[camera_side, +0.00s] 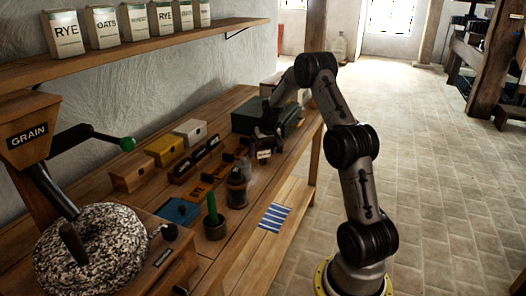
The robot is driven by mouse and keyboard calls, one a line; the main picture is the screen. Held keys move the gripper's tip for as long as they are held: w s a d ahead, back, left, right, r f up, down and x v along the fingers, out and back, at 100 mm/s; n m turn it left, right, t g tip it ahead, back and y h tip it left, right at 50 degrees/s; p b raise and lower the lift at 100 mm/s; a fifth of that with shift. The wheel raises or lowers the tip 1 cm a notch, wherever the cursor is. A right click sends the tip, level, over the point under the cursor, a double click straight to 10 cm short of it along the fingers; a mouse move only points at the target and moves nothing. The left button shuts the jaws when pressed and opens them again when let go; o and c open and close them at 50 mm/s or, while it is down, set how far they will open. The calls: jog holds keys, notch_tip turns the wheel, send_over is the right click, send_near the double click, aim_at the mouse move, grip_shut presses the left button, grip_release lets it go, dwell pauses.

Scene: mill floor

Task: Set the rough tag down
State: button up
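A small white tag (263,154) with dark lettering too small to read shows right at the fingertips of my gripper (265,144), over the wooden bench. It looks to be the rough tag. My gripper points down and appears shut on the tag; the fingers are dark and small, so their exact grip is hard to make out. Whether the tag's lower edge touches the bench cannot be told.
Dark jars (237,188) and a green candle-like stick (212,207) stand left of the tag. Wooden, yellow and white boxes (165,150) line the wall side. A dark green box (250,117) stands behind. A striped cloth (275,217) lies at the front, with bare wood around.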

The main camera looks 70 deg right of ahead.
jog(key=shift+r, duration=0.3)
jog(key=v, duration=1.2)
jog(key=a+r+n+t, duration=0.1)
jog(key=a+r, duration=0.2)
jog(key=a, duration=0.4)
jog(key=a+r+n, duration=0.1)
jog(key=a+r, duration=0.3)
jog(key=a, duration=0.3)
jog(key=s+a+r+n+t+y, duration=0.1)
jog(key=s+a+n, duration=0.1)
jog(key=s+a, duration=0.55)
jog(key=s+a+r+n+y, duration=0.1)
jog(key=s+a+r+n, duration=0.2)
jog(key=a, duration=0.8)
jog(key=s+a+f+n+y, duration=0.1)
jog(key=s+a+f, duration=0.3)
jog(key=s, duration=0.6)
jog(key=shift+a+f+n, duration=0.2)
jog(key=shift+a+n, duration=0.3)
jog(key=shift+a, duration=0.1)
